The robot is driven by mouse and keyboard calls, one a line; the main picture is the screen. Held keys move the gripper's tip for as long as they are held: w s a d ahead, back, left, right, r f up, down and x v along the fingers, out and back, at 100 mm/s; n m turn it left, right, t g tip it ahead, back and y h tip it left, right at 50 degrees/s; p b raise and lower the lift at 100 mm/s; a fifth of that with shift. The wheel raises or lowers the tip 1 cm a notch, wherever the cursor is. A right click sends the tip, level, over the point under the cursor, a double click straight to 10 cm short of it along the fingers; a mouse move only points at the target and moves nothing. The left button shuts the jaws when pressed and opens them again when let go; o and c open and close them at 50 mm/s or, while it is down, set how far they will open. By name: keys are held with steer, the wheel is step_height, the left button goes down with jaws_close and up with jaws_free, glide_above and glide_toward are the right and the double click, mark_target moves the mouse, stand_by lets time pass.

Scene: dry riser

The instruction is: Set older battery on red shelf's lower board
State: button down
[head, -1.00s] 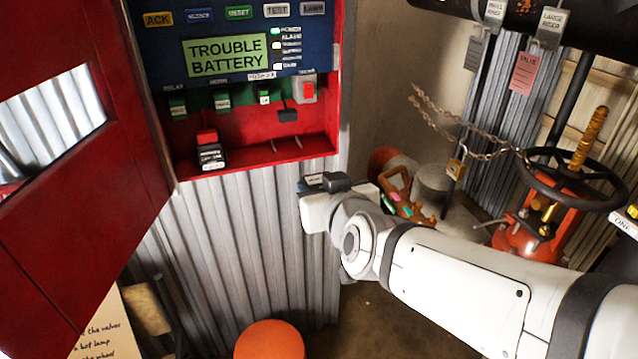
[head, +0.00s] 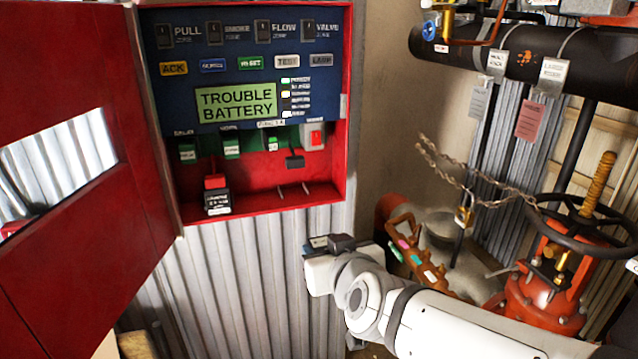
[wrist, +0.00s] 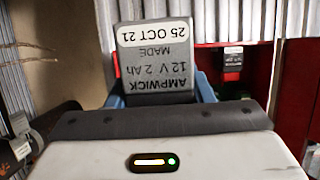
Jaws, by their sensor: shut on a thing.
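My gripper (wrist: 163,92) is shut on a grey battery (wrist: 158,50). Its label reads AMPWICK 12 V 2Ah, made 25 OCT 21, upside down in the wrist view. In the head view my gripper (head: 322,245) is in front of the corrugated wall, below and right of the red cabinet; the battery is small and mostly hidden there. Another battery (head: 217,201), black with a pale label and a red part above it, stands on the cabinet floor at left. Its date is too small to read. I cannot make out a red shelf with a lower board.
The open red cabinet (head: 348,130) has a panel reading TROUBLE BATTERY (head: 236,103). Its red door (head: 70,220) swings out at left. At right stand a red valve with a black handwheel (head: 585,215), a hanging chain (head: 470,190) and a dark pipe (head: 520,60).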

steer(key=r, duration=0.2)
steer(key=r+t+p, duration=0.1)
steer(key=shift+w+d+r, duration=0.1)
steer(key=shift+d, duration=0.2)
steer(key=shift+w+a+r+p, duration=0.1)
steer(key=shift+w+a+p, duration=0.1)
steer(key=shift+w+p, duration=0.3)
steer(key=shift+w+a+p, duration=0.15)
steer(key=shift+w+p, duration=0.25)
steer(key=shift+p, duration=0.15)
steer(key=shift+w+a+p, duration=0.3)
steer(key=shift+w+p, duration=0.35)
steer(key=shift+w, duration=0.1)
steer(key=w+d+f+m+h+p, duration=0.3)
steer(key=w+d+f+p, duration=0.45)
steer(key=w+f, duration=0.8)
steer(key=d+f, duration=0.6)
steer(key=f, duration=0.2)
steer(key=v, duration=0.6)
steer(key=shift+s+a+r+h, duration=0.3)
steer(key=shift+h, duration=0.1)
